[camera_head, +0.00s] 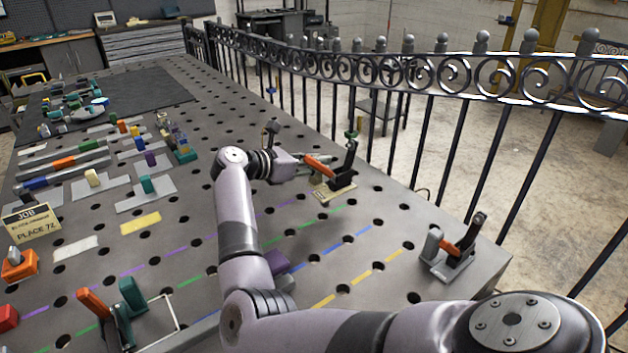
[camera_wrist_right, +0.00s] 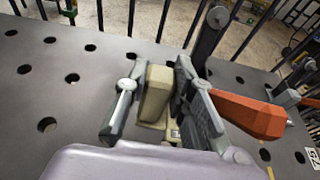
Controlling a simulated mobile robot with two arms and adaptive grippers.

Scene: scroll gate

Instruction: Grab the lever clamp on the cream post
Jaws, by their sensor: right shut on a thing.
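The lever clamp (camera_head: 343,172) has a cream base, a black upright arm and an orange handle. It stands on the dark perforated table near the railing side. My right gripper (camera_head: 316,164) reaches it from the left in the head view. In the right wrist view, the gripper's two fingers (camera_wrist_right: 160,75) are on either side of the cream post (camera_wrist_right: 156,92) and shut on it. The orange handle (camera_wrist_right: 250,115) and black arm (camera_wrist_right: 207,35) are outside the right finger. The post's lower part is partly hidden. My left gripper is not in view.
A grey clamp with an orange handle (camera_head: 450,245) stands near the table's right edge. A green clamp (camera_head: 122,312) is at the lower left. A job sign (camera_head: 30,220) and several coloured blocks fill the left side. A metal railing (camera_head: 400,70) runs beyond the table.

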